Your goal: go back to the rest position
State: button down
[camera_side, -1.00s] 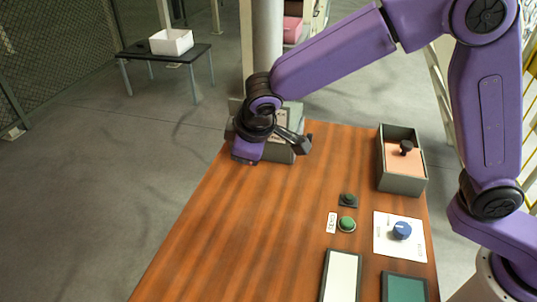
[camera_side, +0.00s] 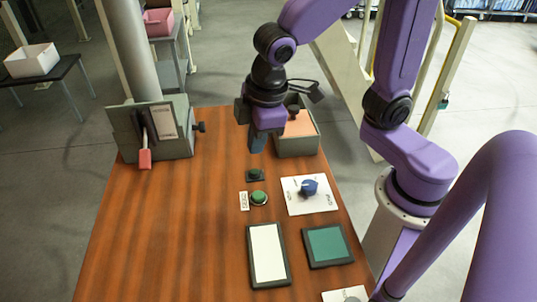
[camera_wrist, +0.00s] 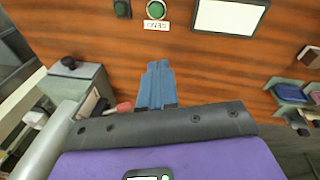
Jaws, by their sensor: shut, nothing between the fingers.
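My gripper (camera_side: 257,145) points down above the wooden table (camera_side: 190,230) in the side view, between the lever box and the open grey box, behind the green button. Its blue fingers are together and hold nothing. In the wrist view the closed fingers (camera_wrist: 158,68) reach over the bare wood, short of the buttons. No rest position is marked in either view.
A grey lever box (camera_side: 178,146) with a red-handled lever (camera_side: 145,159) stands far left. An open grey box (camera_side: 298,145) is close behind my gripper. A green button (camera_side: 258,198), blue knob (camera_side: 310,187), white pad (camera_side: 267,255) and green pad (camera_side: 327,245) lie nearer. The table's left front is clear.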

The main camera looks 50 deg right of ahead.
jog(key=s+d+f+n+g, duration=0.1)
jog(key=s+d+g, duration=0.1)
jog(key=s+d, duration=0.8)
jog(key=s, duration=0.3)
jog(key=shift+d, duration=0.15)
